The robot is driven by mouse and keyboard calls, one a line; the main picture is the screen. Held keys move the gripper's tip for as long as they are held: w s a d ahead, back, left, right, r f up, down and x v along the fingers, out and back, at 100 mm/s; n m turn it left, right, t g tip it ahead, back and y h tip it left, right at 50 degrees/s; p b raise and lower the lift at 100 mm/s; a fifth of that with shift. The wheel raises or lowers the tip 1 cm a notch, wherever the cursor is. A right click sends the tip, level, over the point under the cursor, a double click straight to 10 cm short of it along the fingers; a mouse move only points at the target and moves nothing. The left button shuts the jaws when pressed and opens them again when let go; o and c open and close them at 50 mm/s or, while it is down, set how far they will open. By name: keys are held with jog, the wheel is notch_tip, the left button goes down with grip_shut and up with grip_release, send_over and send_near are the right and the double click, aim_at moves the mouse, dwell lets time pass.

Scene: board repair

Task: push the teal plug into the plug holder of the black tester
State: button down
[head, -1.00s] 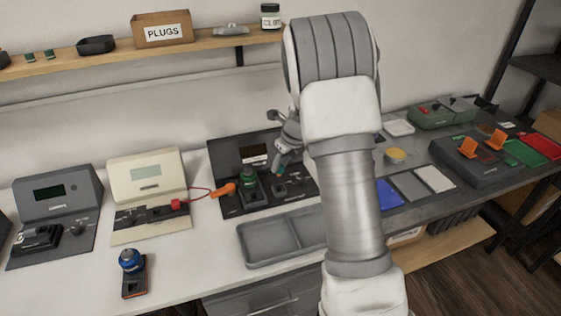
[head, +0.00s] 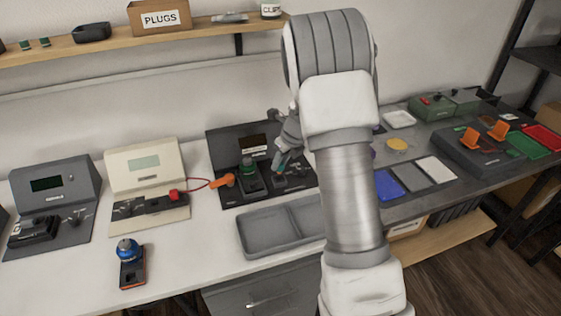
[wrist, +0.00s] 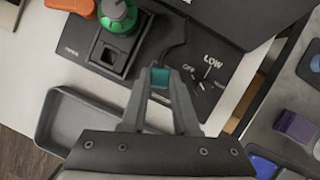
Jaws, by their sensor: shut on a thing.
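The black tester (head: 222,143) stands on the bench in the middle of the head view. In the wrist view its base (wrist: 215,40) carries a green-knobbed part (wrist: 118,14) with a square opening (wrist: 108,57) in front of it, and a lever by the "LOW" and "OFF" marks. My gripper (wrist: 160,88) is shut on the teal plug (wrist: 160,77), which sits between the fingertips over the tester's front part, right of the square opening. I cannot tell whether the plug touches the base. In the head view my arm partly hides my gripper (head: 282,158).
A grey two-part tray (head: 268,251) lies just in front of the tester. An orange-handled lead (head: 222,181) is at its left, by the cream tester (head: 145,160). A blue-knobbed device (head: 129,265) stands at front left. Coloured pads (head: 389,187) lie to the right.

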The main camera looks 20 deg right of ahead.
aim_at(282, 167)
jog(key=shift+f, duration=1.75)
dwell(2.8)
jog(key=shift+c, duration=1.5)
grip_release()
jog(key=shift+r, duration=0.2)
jog(key=shift+r+p, duration=0.35)
jog(key=shift+p, duration=0.05)
jog(key=shift+r+p, duration=1.05)
jog(key=shift+p, duration=0.1)
jog(key=shift+r+p, duration=2.95)
jog(key=shift+p, duration=0.1)
